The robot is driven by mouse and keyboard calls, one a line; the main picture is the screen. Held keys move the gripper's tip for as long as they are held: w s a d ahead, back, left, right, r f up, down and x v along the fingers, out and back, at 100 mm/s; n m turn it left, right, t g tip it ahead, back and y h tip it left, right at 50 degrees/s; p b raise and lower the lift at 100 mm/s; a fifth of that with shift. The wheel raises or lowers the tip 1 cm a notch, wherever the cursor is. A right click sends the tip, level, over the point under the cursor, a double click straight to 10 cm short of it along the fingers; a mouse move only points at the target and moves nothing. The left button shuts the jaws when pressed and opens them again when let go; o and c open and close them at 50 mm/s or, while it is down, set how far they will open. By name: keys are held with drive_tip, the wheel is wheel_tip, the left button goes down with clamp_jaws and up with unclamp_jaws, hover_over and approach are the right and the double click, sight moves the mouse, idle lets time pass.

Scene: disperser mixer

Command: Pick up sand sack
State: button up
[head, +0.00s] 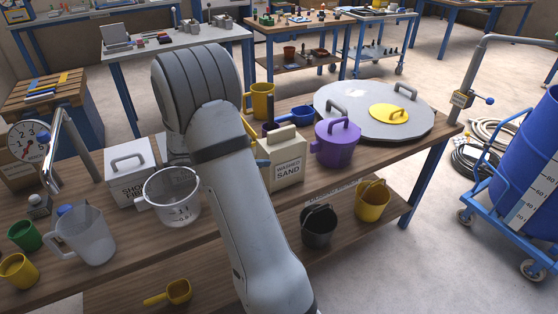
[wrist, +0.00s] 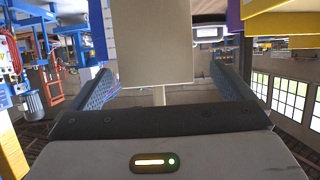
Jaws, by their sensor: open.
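The sand sack (head: 287,165) is a beige block-shaped sack with a handle on top and the label "WASHED SAND". It stands upright on the wooden workbench, partly hidden by my arm at its left. In the wrist view a plain beige face, which looks like the sack (wrist: 155,45), fills the top middle. My gripper (wrist: 165,80) is open, with one finger on each side of that beige face and visible gaps to it. I cannot tell how deep the sack is between the fingers. In the head view my gripper is hidden behind my arm.
A purple lidded pot (head: 337,145) stands close at the sack's right, with a blue scoop (head: 291,116) and a yellow mug (head: 262,100) behind. A clear measuring jug (head: 172,198) and a white box (head: 130,172) are at left. A large round lid (head: 350,112) lies at right.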

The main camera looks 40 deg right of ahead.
sight(275, 152)
drive_tip(key=x, duration=0.3)
drive_tip(key=shift+s, duration=0.2)
drive_tip(key=x, duration=0.5)
drive_tip(key=shift+d+f, duration=0.1)
drive_tip(key=shift+f, duration=0.05)
drive_tip(key=shift+c, duration=0.2)
drive_tip(key=c, duration=1.2)
drive_tip(key=shift+c, duration=0.3)
